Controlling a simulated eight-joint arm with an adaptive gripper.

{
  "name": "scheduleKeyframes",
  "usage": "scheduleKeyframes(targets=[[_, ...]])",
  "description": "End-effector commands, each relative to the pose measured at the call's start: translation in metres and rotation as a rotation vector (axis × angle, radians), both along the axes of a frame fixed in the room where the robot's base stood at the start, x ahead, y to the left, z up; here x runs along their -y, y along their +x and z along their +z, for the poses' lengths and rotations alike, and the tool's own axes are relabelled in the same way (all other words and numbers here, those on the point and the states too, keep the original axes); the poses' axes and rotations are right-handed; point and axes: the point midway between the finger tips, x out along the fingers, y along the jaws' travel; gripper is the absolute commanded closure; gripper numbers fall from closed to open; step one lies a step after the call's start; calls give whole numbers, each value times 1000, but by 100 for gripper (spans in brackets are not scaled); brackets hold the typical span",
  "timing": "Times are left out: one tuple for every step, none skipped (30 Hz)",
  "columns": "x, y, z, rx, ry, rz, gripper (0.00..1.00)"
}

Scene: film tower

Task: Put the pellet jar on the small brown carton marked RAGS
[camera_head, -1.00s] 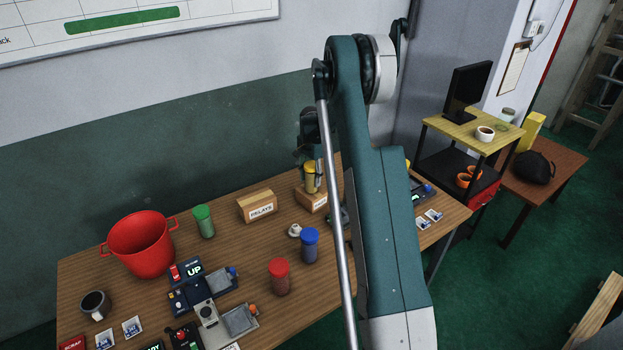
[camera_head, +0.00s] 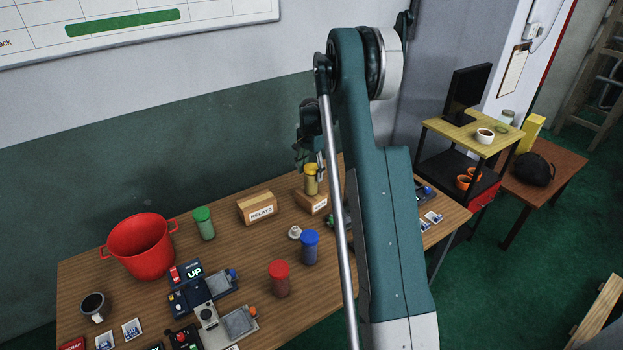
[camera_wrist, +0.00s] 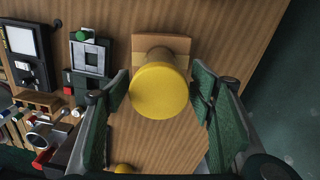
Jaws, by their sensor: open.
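A jar with a yellow lid (camera_head: 311,171) stands upright on a small brown carton (camera_head: 312,203) on the wooden table; I take it to be the pellet jar. The carton's white label is too small to read surely. My gripper (camera_head: 309,161) is just above the jar, partly hidden behind my arm. In the wrist view, the yellow lid (camera_wrist: 158,91) lies between the two open green fingers of my gripper (camera_wrist: 160,92), with a gap on each side. The carton (camera_wrist: 160,44) shows beneath the jar.
A carton marked RELAYS (camera_head: 258,208) stands left of the jar. Green-lidded (camera_head: 204,222), blue-lidded (camera_head: 310,247) and red-lidded (camera_head: 280,278) jars stand nearby. A red pot (camera_head: 141,246) and devices (camera_head: 197,286) are farther left. A yellow round thing (camera_wrist: 125,168) shows at the wrist view's bottom.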

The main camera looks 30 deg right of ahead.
Motion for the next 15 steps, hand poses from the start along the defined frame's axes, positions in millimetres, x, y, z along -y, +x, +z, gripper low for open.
scheduleKeyframes(targets=[[0,0,9,0,0,0,45],[0,0,15,0,0,0,45],[0,0,21,0,0,0,45],[0,0,26,0,0,0,45],[0,0,31,0,0,0,45],[0,0,38,0,0,0,45],[0,0,42,0,0,0,45],[0,0,46,0,0,0,45],[0,0,52,0,0,0,45],[0,0,56,0,0,0,45],[0,0,60,0,0,0,45],[0,1,64,0,0,0,45],[0,1,66,0,0,0,45],[0,1,69,0,0,0,45],[0,1,72,0,0,0,45]])
